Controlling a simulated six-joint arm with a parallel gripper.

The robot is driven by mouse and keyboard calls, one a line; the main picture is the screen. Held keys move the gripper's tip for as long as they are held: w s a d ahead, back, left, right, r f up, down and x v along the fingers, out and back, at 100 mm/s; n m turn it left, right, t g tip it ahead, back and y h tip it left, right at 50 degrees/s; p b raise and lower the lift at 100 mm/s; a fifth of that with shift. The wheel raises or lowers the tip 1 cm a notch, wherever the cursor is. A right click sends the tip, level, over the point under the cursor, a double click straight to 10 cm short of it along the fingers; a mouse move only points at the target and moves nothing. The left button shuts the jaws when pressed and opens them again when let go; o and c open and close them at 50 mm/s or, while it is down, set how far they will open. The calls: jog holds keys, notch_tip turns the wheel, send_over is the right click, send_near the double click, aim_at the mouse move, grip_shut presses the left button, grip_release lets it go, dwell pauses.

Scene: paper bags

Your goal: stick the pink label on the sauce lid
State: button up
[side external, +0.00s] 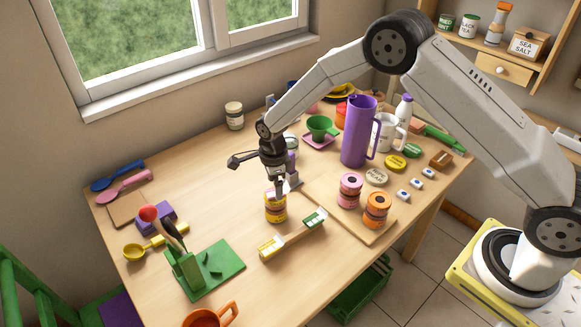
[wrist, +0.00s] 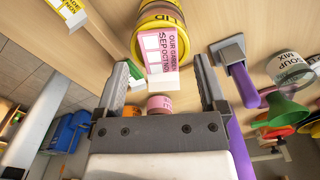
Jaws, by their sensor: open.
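The sauce jar (side external: 275,209) with yellow bands stands on the table left of the cutting board. It shows at the top of the wrist view (wrist: 151,19), with "LID" lettering on its yellow band. The pink label (wrist: 172,52), printed with text and white boxes, lies against the jar's lid end and sticks out past its edge. I cannot tell how firmly it is attached. My gripper (side external: 281,190) is just above the jar, pointing down. In the wrist view its fingers (wrist: 162,68) are spread apart, one on either side of the label.
A pink roll (side external: 350,188) and an orange roll (side external: 376,210) stand on a board to the right. A strip holder (side external: 292,236) with yellow and green labels lies in front. A purple pitcher (side external: 358,132) stands behind. A green stand (side external: 205,267) is front left.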

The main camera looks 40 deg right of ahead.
jog(key=shift+r, duration=3.3)
jog(key=s+d+r+n+t, duration=0.1)
jog(key=s+d+r+n, duration=0.1)
jog(key=s+n, duration=0.5)
jog(key=s+d+r+n+t, duration=0.1)
jog(key=s+d+r+n, duration=0.2)
jog(key=s+n, duration=0.5)
jog(key=s+d+r+n, duration=0.3)
jog(key=s+d+n, duration=0.1)
jog(key=s+n, duration=0.3)
jog(key=shift+s+t, duration=0.4)
jog(key=shift+s, duration=0.2)
jog(key=shift+d, duration=0.1)
